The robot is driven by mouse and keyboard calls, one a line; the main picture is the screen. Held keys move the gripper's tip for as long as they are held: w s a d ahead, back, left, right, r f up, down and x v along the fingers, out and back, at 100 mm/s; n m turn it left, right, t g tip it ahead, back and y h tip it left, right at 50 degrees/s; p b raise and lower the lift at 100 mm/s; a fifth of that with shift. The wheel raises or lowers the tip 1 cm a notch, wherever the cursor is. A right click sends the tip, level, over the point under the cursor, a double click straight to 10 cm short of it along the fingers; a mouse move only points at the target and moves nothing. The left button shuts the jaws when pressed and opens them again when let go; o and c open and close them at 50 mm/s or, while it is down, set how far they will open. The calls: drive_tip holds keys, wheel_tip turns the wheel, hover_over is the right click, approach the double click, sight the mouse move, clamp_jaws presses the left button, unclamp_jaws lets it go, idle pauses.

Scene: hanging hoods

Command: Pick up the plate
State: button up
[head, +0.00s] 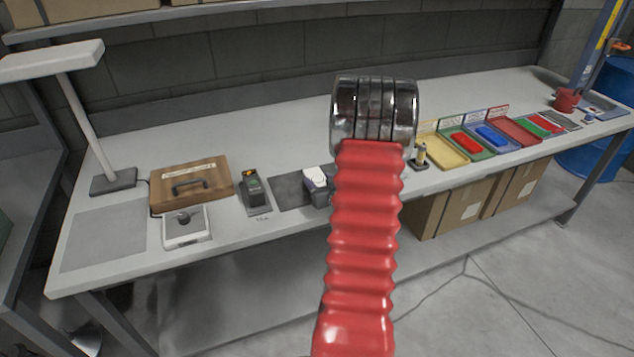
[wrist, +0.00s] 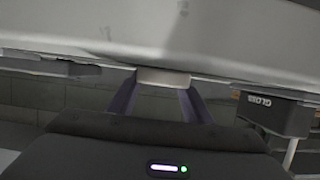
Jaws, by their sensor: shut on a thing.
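In the wrist view, the two dark fingers of my gripper (wrist: 160,98) sit on either side of a small pale block-like piece (wrist: 163,77) and are shut on it. Only a short part of this piece shows. I cannot tell whether it is the plate or part of it. A large pale surface (wrist: 220,38) fills the top of the wrist view, right behind the held piece. I cannot make out my gripper in the head view. No plate can be made out for certain there.
The long grey workbench (head: 265,140) holds a brown case (head: 205,170), a small scale (head: 186,238), a lamp (head: 75,115), a dark handheld device (head: 254,190) and several coloured trays (head: 445,152). A red ribbed sleeve with a shiny metal end blocks the bench's middle.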

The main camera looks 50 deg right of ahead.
sight(319, 182)
drive_tip(key=c, duration=0.3)
drive_tip(key=shift+r, duration=0.15)
wheel_tip(319, 182, up, 10)
drive_tip(key=shift+f, duration=0.1)
idle(0.6)
idle(0.4)
